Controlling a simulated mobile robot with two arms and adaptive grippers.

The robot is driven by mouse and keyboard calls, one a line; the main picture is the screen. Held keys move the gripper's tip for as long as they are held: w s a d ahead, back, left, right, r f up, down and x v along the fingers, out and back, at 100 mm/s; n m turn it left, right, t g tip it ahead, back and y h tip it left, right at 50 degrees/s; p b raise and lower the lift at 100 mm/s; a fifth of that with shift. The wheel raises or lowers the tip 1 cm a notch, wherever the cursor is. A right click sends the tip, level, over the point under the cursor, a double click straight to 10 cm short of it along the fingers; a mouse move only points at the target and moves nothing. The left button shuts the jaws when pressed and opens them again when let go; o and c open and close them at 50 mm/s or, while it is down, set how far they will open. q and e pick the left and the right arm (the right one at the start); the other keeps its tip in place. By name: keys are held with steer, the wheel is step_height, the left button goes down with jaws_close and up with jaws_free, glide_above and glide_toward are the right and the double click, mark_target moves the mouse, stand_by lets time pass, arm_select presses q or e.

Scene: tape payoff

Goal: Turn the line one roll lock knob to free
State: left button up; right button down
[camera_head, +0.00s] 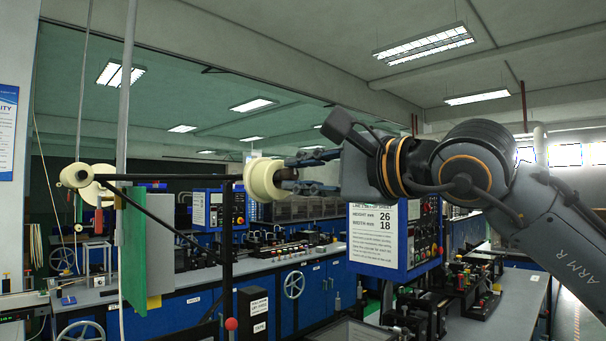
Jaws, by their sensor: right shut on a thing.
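A cream tape roll (262,180) sits at the right end of a dark horizontal bar, on a black stand. A small dark roll lock knob (287,174) shows at the roll's right face. My right gripper (298,173) comes in from the right, level with the roll, and its fingers are shut around the knob. The fingers partly cover the knob, so I cannot tell which way it is turned. My left gripper is not in view.
A second cream roll (75,175) is at the bar's left end. A green panel (133,250) hangs below the bar. A red ball (231,324) is low on the stand. A sheet marked 26 and 18 (376,236) is on a blue control box behind my right arm.

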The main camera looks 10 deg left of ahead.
steer(key=c, duration=1.2)
jaws_free()
steer(key=v, duration=1.2)
